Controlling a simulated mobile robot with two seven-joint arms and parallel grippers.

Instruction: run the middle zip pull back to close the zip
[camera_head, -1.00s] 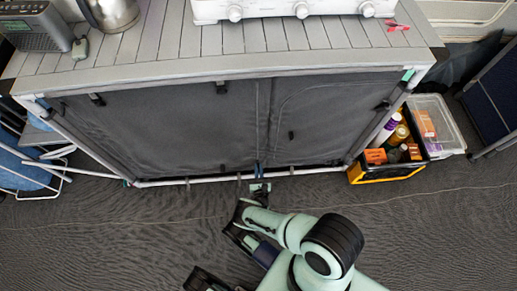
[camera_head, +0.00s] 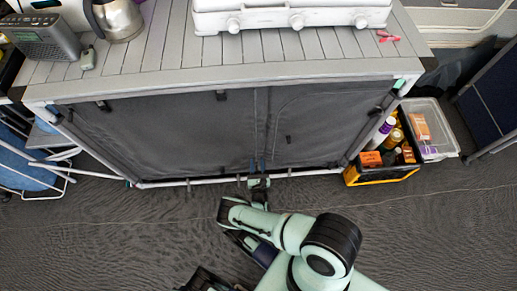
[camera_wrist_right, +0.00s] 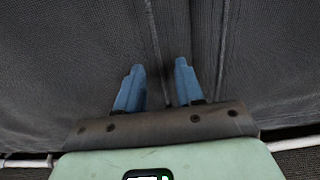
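The dark grey fabric front (camera_head: 170,135) of the cabinet has a middle zip (camera_head: 258,120) running up it as a thin vertical line. My right gripper (camera_head: 257,166) is low at the front, by the bottom rail at the foot of this zip. In the right wrist view, the blue fingertips of my right gripper (camera_wrist_right: 158,76) are apart, with the fabric beyond and the zip line (camera_wrist_right: 154,45) running down between them. I cannot make out the middle zip pull clearly. My left gripper does not show clearly in any view.
A crate (camera_head: 383,175) of bottles and boxes and a clear lidded bin (camera_head: 432,130) stand right of the cabinet. A stove (camera_head: 290,15), a kettle (camera_head: 118,18) and a radio (camera_head: 43,38) sit on the slatted top (camera_head: 160,55). The floor in front is clear.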

